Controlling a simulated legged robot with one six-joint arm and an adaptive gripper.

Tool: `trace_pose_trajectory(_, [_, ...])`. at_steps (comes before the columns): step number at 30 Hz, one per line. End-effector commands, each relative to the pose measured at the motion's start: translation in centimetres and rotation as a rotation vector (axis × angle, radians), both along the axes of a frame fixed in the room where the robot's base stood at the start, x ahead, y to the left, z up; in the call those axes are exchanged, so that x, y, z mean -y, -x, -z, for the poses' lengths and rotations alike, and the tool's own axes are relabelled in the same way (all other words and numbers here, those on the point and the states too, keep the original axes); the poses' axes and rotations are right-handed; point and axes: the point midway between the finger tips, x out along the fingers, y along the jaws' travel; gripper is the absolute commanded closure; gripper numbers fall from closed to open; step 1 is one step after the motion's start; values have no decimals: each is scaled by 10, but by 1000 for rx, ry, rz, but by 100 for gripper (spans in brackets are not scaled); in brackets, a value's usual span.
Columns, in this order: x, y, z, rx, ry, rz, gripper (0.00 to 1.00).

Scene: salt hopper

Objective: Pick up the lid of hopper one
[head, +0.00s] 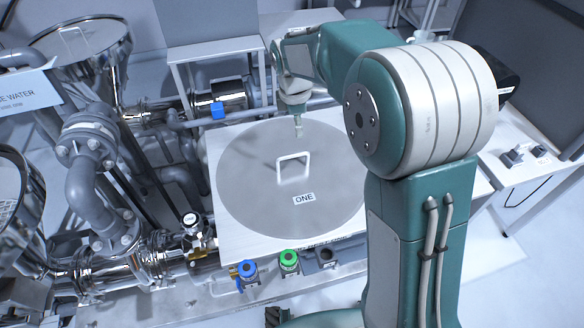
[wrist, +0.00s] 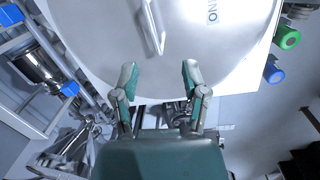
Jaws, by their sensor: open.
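The lid of hopper one (head: 252,200) is a round grey metal disc lying flat on a white square top (head: 225,242). My gripper (head: 298,128) is above the far part of the lid, beyond the handle. In the wrist view my gripper (wrist: 160,75) is open and empty, its two fingers apart. The handle (wrist: 153,28) shows ahead of the fingertips, roughly between their lines and not touched. The lid (wrist: 110,40) fills the upper part of that view.
Pipes and a valve (head: 193,222) crowd the left side. Blue (head: 247,268) and green (head: 289,258) knobs stand at the near edge of the top. Another round vessel (head: 80,40) stands at the far left. A blue-handled pipe fitting (head: 217,109) lies behind the lid.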

Motion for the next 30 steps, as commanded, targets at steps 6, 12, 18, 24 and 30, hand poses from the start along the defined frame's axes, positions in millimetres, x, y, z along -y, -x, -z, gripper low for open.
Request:
trace_pose_trajectory(6, [-22,-20,35,-57,34,-164,43])
trace_pose_trajectory(12, [-24,-23,52,-70,41,-197,43])
trace_pose_trajectory(18, [-17,-24,83,-69,39,-194,43])
trace_pose_trajectory(24, [-15,-24,100,-68,39,-194,43])
trace_pose_trajectory(30, [-15,-22,130,-70,41,-194,43])
